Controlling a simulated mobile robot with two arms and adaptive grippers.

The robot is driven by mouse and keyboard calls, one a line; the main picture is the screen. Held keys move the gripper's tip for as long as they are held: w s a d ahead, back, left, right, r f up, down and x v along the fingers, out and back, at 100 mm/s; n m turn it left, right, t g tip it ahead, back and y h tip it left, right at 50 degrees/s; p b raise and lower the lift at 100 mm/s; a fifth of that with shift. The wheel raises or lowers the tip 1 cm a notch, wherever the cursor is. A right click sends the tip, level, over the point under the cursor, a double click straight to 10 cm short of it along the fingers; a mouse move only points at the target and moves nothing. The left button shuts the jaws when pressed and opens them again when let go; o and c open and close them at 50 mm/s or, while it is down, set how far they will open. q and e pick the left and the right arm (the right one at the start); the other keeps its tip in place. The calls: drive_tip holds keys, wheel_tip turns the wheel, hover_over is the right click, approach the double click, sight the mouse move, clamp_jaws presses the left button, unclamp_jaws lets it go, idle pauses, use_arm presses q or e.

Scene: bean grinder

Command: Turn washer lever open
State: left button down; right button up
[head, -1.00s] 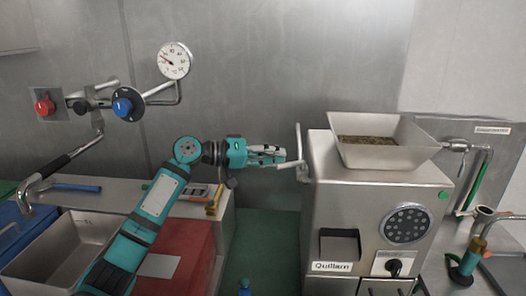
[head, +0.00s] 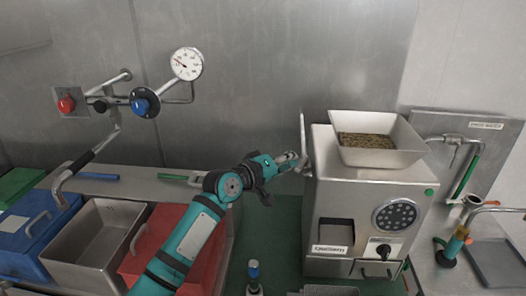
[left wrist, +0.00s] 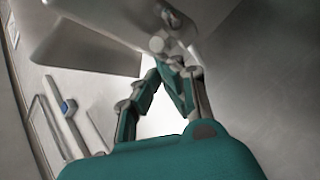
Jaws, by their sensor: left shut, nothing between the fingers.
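My left gripper (head: 289,161) is shut and empty beside the left side of the steel grinder (head: 330,205). Its fingertips are close to a pale upright lever (head: 303,132) on that side; I cannot tell whether they touch it. In the left wrist view, the closed fingers (left wrist: 178,66) sit just below a round-ended metal rod (left wrist: 158,43) under the machine's steel body. No part in view is marked as a washer lever. My right gripper is not in view.
A hopper with beans (head: 366,141) tops the grinder. Wall pipes with a red knob (head: 66,104), blue knob (head: 141,105) and gauge (head: 187,64) are at left. A steel basin (head: 95,240) and lidded bins stand below. A tap (head: 455,141) is at right.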

use_arm(q)
drive_tip(key=shift+s+d+p, duration=0.4)
drive_tip(key=shift+s+d, duration=0.35)
drive_tip(key=shift+d, duration=0.1)
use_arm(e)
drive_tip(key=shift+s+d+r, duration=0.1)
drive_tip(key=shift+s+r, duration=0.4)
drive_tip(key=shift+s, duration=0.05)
use_arm(q)
drive_tip(key=shift+f, duration=0.1)
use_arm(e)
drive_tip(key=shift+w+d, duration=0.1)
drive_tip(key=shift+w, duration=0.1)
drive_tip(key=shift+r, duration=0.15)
